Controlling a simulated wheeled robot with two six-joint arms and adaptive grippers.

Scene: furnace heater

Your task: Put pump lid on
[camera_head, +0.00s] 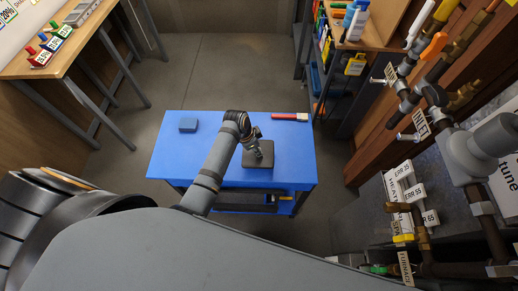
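A dark, square, flat piece (286,170) lies on the blue table; it may be the pump lid, but I cannot tell for sure. My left gripper (258,154) points down at its middle, and part of the piece is hidden behind it. The fingers are too small and dark to tell whether they are open or touching the piece. My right gripper is not in view. I cannot clearly make out the pump itself; a grey pipe fitting (478,150) stands at the right.
A wooden bench (75,52) is at the upper left. Shelves stand at the upper right. Floor behind the table is clear.

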